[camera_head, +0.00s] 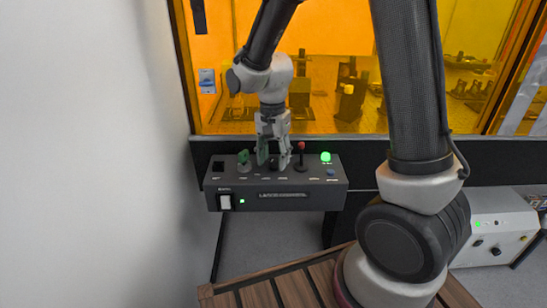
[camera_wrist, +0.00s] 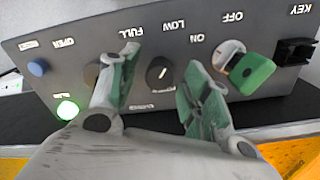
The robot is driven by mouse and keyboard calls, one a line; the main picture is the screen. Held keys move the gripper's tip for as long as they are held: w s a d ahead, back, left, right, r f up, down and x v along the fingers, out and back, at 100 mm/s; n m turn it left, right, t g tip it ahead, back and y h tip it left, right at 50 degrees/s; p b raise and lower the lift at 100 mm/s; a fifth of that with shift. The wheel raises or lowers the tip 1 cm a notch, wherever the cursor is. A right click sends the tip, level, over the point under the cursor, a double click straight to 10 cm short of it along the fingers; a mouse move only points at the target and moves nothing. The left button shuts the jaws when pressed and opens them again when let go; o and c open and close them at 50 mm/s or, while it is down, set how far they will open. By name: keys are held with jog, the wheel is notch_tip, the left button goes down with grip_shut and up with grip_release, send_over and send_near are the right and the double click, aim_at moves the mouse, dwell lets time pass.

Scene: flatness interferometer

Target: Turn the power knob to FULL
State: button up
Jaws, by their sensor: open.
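The power knob (camera_wrist: 160,74) is a round black knob with a white pointer line on the laser control box (camera_head: 300,199). In the wrist view, the FULL and LOW labels appear upside down above it. Its line seems to lean toward the LOW side, but it is small. My gripper (camera_head: 273,157) points down over the box. In the wrist view, its open, green-padded fingers (camera_wrist: 163,82) stand on either side of the knob, with visible gaps between pads and knob. In the head view, the fingers mostly hide the knob.
A green key (camera_wrist: 250,70) sits close beside the right finger in the wrist view. A red-balled lever (camera_head: 301,147) stands on the other side. A lit green lamp (camera_head: 325,157) and blue button (camera_head: 330,172) are further right. An orange window (camera_head: 330,60) rises behind the box.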

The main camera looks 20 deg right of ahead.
jog(key=shift+f, duration=0.2)
jog(key=c, duration=1.1)
jog(key=shift+o, duration=0.2)
jog(key=n, duration=0.3)
jog(key=shift+n, duration=0.4)
jog(key=n, duration=0.3)
jog(key=shift+n, duration=0.3)
jog(key=n, duration=0.6)
jog(key=shift+n, duration=0.4)
